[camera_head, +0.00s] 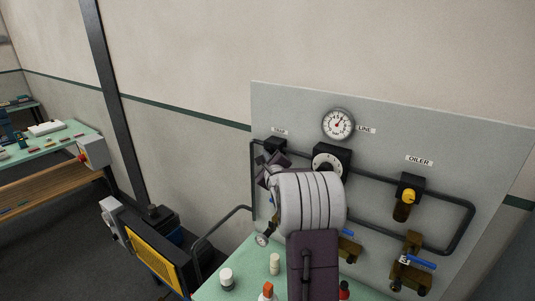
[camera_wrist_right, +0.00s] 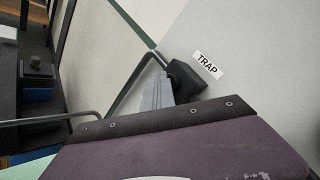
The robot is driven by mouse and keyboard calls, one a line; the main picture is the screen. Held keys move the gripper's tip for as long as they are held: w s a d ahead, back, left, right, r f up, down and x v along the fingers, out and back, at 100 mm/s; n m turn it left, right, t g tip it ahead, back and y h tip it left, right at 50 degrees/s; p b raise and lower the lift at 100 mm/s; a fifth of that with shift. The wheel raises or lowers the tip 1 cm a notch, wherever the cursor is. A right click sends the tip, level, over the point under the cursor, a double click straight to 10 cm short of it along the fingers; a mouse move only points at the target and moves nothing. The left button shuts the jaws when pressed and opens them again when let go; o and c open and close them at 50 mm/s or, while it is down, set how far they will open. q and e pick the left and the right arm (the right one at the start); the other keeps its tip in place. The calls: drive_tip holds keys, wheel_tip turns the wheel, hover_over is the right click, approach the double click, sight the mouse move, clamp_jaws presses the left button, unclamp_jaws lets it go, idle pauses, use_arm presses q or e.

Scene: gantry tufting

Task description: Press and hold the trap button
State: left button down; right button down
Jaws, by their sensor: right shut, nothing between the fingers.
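The trap is a small black block on the grey panel; it shows in the head view (camera_head: 274,145) and in the right wrist view (camera_wrist_right: 186,80). A white TRAP label (camera_wrist_right: 207,65) is beside it. I cannot make out the button itself; it seems hidden behind my gripper or the block. My right gripper (camera_head: 270,162) is shut and empty, just below the trap in the head view. In the right wrist view its grey ribbed fingers (camera_wrist_right: 158,92) reach up to the block's left side. Whether they touch it I cannot tell. My left gripper is not in view.
The grey panel (camera_head: 390,120) carries a round gauge (camera_head: 338,124), a black dial unit (camera_head: 328,162), an oiler with a yellow knob (camera_head: 408,196), blue-handled valves (camera_head: 416,262) and dark pipes. Small bottles stand on the green table (camera_head: 240,262) below. A yellow-fronted machine (camera_head: 158,256) is left.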

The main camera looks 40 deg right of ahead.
drive_tip(key=shift+a, duration=0.1)
drive_tip(key=shift+s+a+b, duration=0.25)
drive_tip(key=shift+a+b, duration=0.2)
drive_tip(key=shift+a, duration=0.3)
drive_tip(key=a+b, duration=0.1)
drive_tip(key=a, duration=0.1)
drive_tip(key=s+a+b, duration=0.1)
drive_tip(key=a, duration=0.1)
drive_tip(key=shift+s+a, duration=0.2)
drive_tip(key=shift+a, duration=0.2)
